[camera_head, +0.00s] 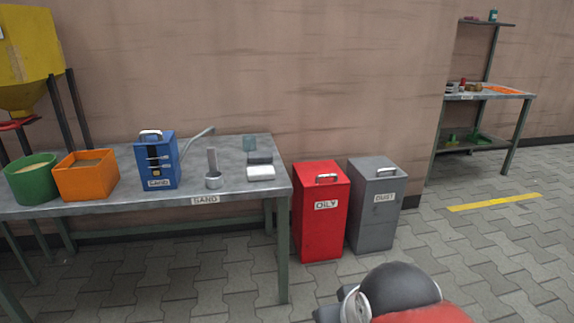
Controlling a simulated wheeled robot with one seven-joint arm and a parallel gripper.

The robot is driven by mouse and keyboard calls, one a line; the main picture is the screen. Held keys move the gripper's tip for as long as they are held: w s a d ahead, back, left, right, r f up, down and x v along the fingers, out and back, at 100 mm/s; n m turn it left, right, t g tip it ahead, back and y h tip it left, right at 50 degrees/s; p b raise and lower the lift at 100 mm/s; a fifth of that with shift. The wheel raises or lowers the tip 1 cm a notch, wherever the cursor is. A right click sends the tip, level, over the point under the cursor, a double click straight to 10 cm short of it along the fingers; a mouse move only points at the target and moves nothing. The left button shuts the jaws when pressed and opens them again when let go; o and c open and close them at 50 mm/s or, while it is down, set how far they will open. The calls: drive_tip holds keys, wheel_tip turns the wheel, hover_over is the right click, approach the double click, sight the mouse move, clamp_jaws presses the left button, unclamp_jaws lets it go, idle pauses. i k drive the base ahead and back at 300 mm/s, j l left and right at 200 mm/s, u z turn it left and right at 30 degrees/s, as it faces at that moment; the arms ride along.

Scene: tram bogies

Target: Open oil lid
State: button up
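A red bin (320,222) labelled OILY stands on the paved floor just right of the table. Its flat red lid (318,171) lies shut on top and carries a pale metal handle (327,178). A rounded dark grey and red part with a pale ring at the bottom right edge looks like part of my own body. The fingers of my gripper are not in view.
A grey bin (373,222) labelled DUST stands close to the right. Floor (255,275) before the bins is clear.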

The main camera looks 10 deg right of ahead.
sight(320, 169)
drive_tip(key=i+z, duration=0.2)
drive_tip(key=i, duration=0.4)
drive_tip(key=i+z, duration=0.2)
drive_tip(key=i, duration=0.45)
drive_tip(key=i+j+z, duration=0.2)
drive_tip(key=i, duration=0.4)
